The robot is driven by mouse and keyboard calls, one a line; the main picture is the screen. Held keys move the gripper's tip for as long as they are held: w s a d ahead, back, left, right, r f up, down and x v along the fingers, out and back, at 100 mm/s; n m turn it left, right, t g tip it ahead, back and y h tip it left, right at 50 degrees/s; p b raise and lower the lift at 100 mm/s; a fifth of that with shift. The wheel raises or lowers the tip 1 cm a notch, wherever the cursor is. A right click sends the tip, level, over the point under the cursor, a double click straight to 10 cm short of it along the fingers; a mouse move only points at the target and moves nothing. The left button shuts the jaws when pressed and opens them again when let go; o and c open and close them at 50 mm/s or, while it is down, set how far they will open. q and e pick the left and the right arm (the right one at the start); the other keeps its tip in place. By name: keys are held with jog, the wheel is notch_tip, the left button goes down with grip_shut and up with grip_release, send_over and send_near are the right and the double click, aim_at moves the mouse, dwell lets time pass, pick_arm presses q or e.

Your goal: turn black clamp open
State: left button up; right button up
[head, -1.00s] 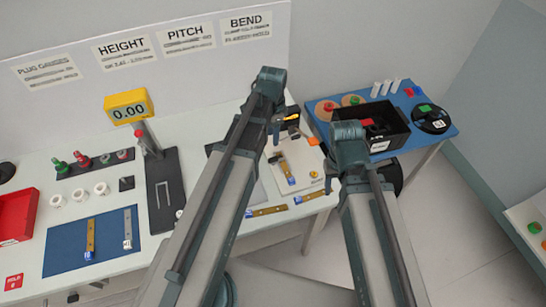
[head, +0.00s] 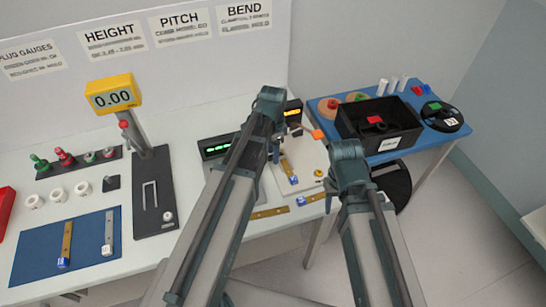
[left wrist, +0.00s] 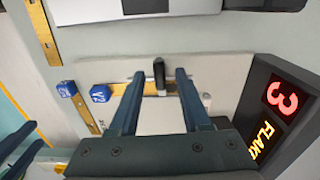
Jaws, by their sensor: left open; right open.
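The black clamp (left wrist: 159,75) shows in the left wrist view as a small upright black piece at a brass strip (left wrist: 125,89) on a pale plate (left wrist: 165,118). The strip has a blue tag (left wrist: 100,94) at its left end. My left gripper (left wrist: 161,74) is open, with one finger on each side of the clamp; I cannot tell whether either touches it. In the head view my left gripper (head: 275,152) is over the bend station, and its arm hides the clamp. My right gripper (head: 346,165) is open and empty, right of the station.
A display with a red 3 (left wrist: 283,96) stands close to the right of my left gripper. More brass strips (head: 270,213) lie at the table's front edge. A blue table (head: 395,152) with a black bin (head: 395,140) stands at the back right. The height gauge (head: 150,190) stands left.

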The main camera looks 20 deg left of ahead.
pick_arm(q)
jog(key=shift+c, duration=0.3)
grip_shut()
jog(key=shift+n, duration=0.3)
jog(key=n, duration=0.3)
jog(key=shift+n, duration=0.3)
jog(key=n, duration=0.4)
jog(key=shift+n, duration=0.3)
jog(key=n, duration=0.4)
jog(key=shift+n, duration=2)
